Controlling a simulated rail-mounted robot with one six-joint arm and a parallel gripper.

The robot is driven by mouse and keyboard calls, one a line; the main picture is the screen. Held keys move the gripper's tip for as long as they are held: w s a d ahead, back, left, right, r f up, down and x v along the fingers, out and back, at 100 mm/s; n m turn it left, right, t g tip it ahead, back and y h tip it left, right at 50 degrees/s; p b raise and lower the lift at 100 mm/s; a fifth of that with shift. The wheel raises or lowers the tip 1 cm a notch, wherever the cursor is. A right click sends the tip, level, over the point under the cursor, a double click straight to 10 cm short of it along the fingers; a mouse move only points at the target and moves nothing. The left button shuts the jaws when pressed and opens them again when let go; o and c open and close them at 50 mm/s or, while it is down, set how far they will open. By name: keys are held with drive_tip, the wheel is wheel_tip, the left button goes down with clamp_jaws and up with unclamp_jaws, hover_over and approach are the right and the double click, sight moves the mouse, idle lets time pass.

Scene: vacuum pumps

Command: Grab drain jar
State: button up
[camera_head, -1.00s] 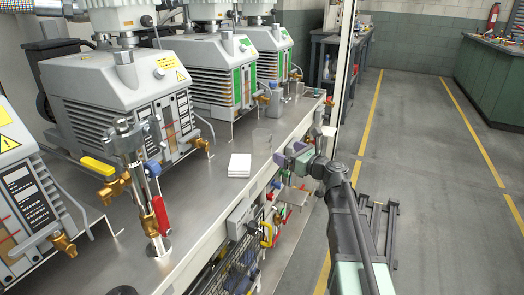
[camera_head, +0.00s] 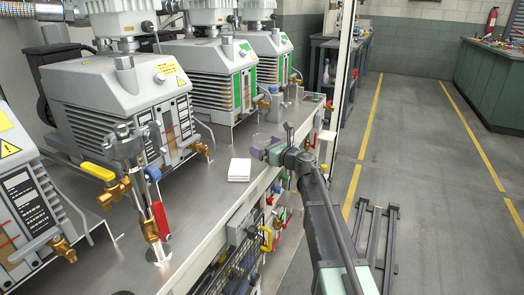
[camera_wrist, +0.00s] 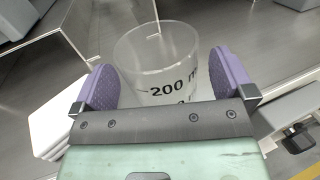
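The drain jar is a clear beaker with a black "200" mark, standing on the metal bench. In the wrist view the jar (camera_wrist: 158,62) is between my gripper's two purple fingers (camera_wrist: 168,82). A gap shows at the right finger; I cannot tell whether the left one touches. My gripper is open around the jar. In the head view my gripper (camera_head: 268,148) is over the bench edge and hides much of the jar (camera_head: 261,139).
A white stack of sheets (camera_head: 239,170) lies on the bench left of the jar. Several vacuum pumps (camera_head: 125,88) line the bench's back. A brass valve pipe with a red handle (camera_head: 161,220) stands nearer. A post (camera_head: 342,75) rises behind. The floor aisle right is mostly clear.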

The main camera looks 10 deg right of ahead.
drive_tip(key=c, duration=1)
